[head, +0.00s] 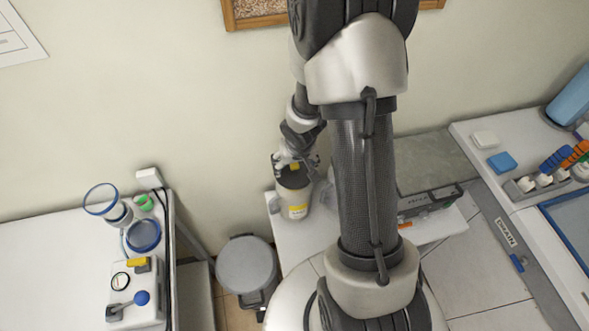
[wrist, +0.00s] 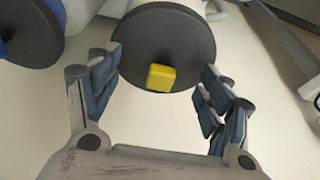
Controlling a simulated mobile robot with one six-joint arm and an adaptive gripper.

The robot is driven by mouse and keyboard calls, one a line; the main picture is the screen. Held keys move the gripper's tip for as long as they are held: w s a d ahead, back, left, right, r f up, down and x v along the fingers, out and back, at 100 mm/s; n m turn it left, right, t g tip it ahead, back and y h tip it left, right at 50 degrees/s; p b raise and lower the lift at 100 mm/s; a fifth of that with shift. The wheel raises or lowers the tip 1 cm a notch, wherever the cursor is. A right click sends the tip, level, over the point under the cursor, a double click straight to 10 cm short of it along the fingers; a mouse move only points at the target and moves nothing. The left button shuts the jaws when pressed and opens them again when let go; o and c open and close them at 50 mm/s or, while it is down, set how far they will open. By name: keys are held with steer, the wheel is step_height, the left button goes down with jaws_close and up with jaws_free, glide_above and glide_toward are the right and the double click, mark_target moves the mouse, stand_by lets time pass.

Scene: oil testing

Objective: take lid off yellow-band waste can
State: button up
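The yellow-band waste can (head: 297,200) stands upright on a small white table; it is cream with a yellow band and has a dark round lid on top. In the wrist view the dark lid (wrist: 165,35) carries a yellow block-shaped knob (wrist: 161,77). My gripper (head: 296,164) is over the can's top in the head view. In the wrist view my gripper (wrist: 160,85) is open, its blue-padded fingers on either side of the knob with a gap to each. I cannot tell how far above the lid the fingertips are.
A second can with a blue part (wrist: 32,30) is close on the left in the wrist view. The small white table (head: 300,240) also carries a grey case (head: 430,200). A grey round bin (head: 246,265) stands on the floor. Lab benches flank both sides.

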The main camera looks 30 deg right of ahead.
steer(key=shift+s+a+f, duration=0.1)
steer(key=shift+s+f, duration=0.1)
steer(key=shift+s, duration=0.05)
steer(key=shift+c, duration=1)
steer(key=shift+r+p, duration=0.55)
steer(key=shift+p, duration=0.1)
steer(key=c, duration=0.6)
steer(key=r+p, duration=1.9)
steer(key=shift+w, duration=0.25)
jaws_close()
